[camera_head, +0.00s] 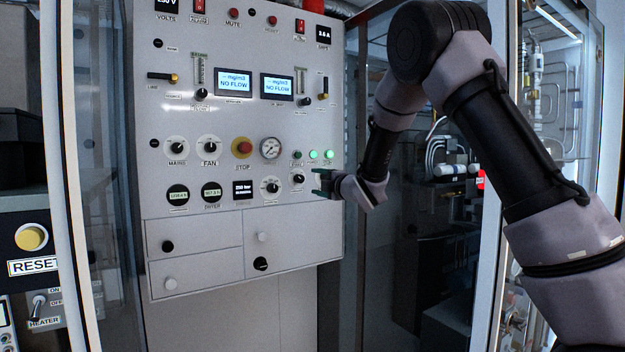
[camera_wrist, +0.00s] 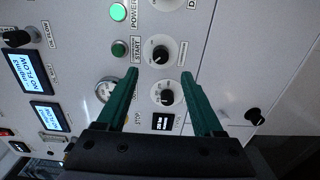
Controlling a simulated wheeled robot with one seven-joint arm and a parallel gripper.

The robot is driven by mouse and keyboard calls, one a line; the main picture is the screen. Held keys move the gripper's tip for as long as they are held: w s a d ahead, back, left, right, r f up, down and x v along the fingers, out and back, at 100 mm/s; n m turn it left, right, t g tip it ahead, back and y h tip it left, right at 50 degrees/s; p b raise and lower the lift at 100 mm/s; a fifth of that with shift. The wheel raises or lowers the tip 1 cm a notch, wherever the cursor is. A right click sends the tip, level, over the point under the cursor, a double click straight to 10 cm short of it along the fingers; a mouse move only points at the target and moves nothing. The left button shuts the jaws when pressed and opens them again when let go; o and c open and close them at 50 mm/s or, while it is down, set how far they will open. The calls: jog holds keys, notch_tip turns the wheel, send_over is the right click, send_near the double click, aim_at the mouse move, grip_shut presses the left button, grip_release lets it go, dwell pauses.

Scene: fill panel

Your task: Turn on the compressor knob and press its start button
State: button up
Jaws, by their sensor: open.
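My gripper (camera_head: 317,183) is open and empty, in front of the lower right part of the grey panel. In the wrist view its two green fingers (camera_wrist: 160,74) are spread, with a black knob (camera_wrist: 167,97) showing between them. A second black knob (camera_wrist: 160,54) lies just past the fingertips; it also shows in the head view (camera_head: 298,179). The knob labels are too small to read, so I cannot tell which is the compressor's. The dark green button (camera_wrist: 120,48) has a START label beside it. It also shows in the head view (camera_head: 297,154), unlit.
A lit green button (camera_wrist: 118,12) labelled POWER is next to START. A red STOP button (camera_head: 243,147), a gauge (camera_head: 271,148) and a 250 bar display (camera_head: 244,189) are nearby. Drawers (camera_head: 195,270) lie below. A glass enclosure with a metal post (camera_head: 493,180) stands at right.

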aim_at(301, 178)
jog(key=x, duration=0.9)
jog(key=shift+w+a, duration=0.25)
jog(key=shift+a, duration=0.05)
jog(key=shift+r, duration=0.1)
grip_shut()
